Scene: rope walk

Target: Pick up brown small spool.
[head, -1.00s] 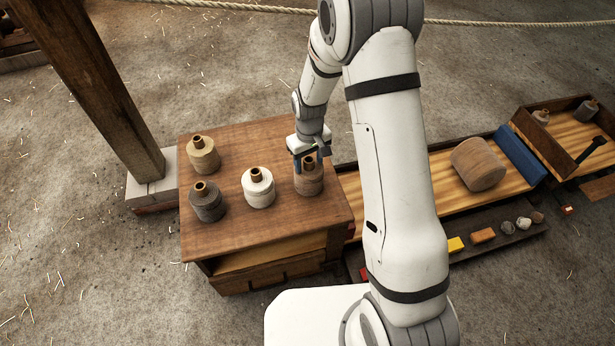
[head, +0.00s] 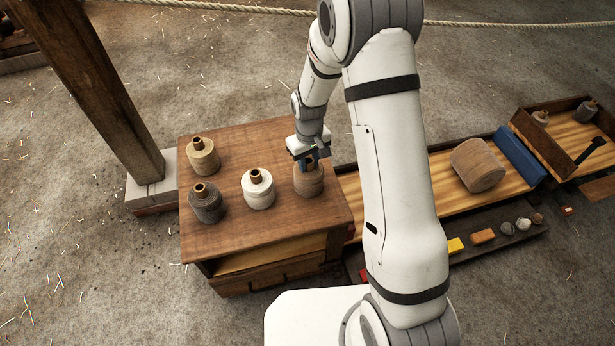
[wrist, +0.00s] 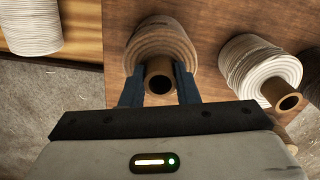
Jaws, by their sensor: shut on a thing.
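The brown small spool (head: 309,182) stands upright near the right edge of the wooden table. My gripper (head: 309,164) is above it with its fingers pointing down, shut on the narrow neck at the spool's top. In the wrist view the brown spool (wrist: 161,45) shows between and beyond the two dark blue fingers (wrist: 160,88), which lie on either side of its hollow neck. I cannot tell whether the spool's base is touching the table or slightly off it.
A white spool (head: 258,190), a dark grey spool (head: 207,206) and a tan spool (head: 204,160) stand left on the table (head: 240,240). A wooden post (head: 95,90) rises at left. A long bench (head: 430,190) with a large wooden roll (head: 478,165) is at right.

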